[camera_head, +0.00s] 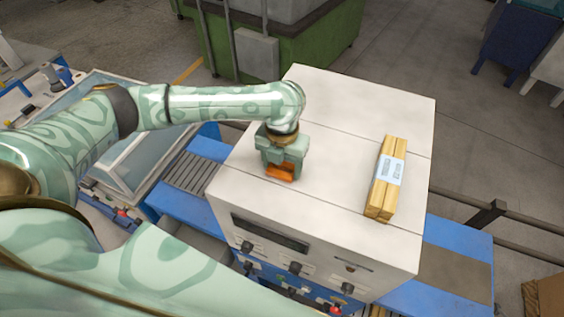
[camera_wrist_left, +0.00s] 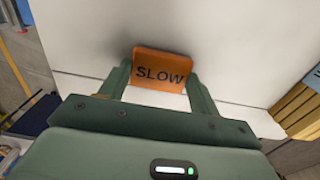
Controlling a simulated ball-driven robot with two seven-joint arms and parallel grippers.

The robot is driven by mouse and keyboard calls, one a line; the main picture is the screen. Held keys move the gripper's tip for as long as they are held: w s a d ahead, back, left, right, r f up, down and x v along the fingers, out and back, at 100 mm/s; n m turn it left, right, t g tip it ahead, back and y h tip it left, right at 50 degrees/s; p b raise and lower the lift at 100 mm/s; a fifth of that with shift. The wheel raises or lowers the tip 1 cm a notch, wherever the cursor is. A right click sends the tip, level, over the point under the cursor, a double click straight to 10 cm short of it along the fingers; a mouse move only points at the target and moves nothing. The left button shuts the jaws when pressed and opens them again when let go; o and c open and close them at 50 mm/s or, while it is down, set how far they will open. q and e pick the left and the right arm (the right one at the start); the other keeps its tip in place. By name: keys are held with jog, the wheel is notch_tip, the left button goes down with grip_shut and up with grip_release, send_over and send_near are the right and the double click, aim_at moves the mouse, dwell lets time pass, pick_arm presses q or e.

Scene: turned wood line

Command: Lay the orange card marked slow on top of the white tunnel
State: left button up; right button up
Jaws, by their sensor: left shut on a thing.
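The orange card (camera_wrist_left: 160,70) shows the word SLOW in the left wrist view. It sits between the two fingers of my left gripper (camera_wrist_left: 160,88), which is shut on it. In the head view the card (camera_head: 282,173) is a small orange patch under the left gripper (camera_head: 283,165). The white tunnel (camera_head: 330,210) is a large box with a flat top. The gripper and card are over the left middle of that top. I cannot tell whether the card touches the surface. My right gripper is not in view.
A bundle of wooden strips (camera_head: 386,180) with a pale label lies on the right part of the tunnel top. The top between it and the card is clear. A blue conveyor (camera_head: 458,265) passes through the tunnel. A glass-topped case (camera_head: 128,160) stands at left.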

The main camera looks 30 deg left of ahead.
aim_at(282, 169)
pick_arm(q)
jog(key=o, duration=0.9)
jog(key=shift+s+f, duration=0.1)
jog(key=shift+o, duration=0.2)
notch_tip(282, 169, up, 12)
jog(key=shift+r, duration=0.2)
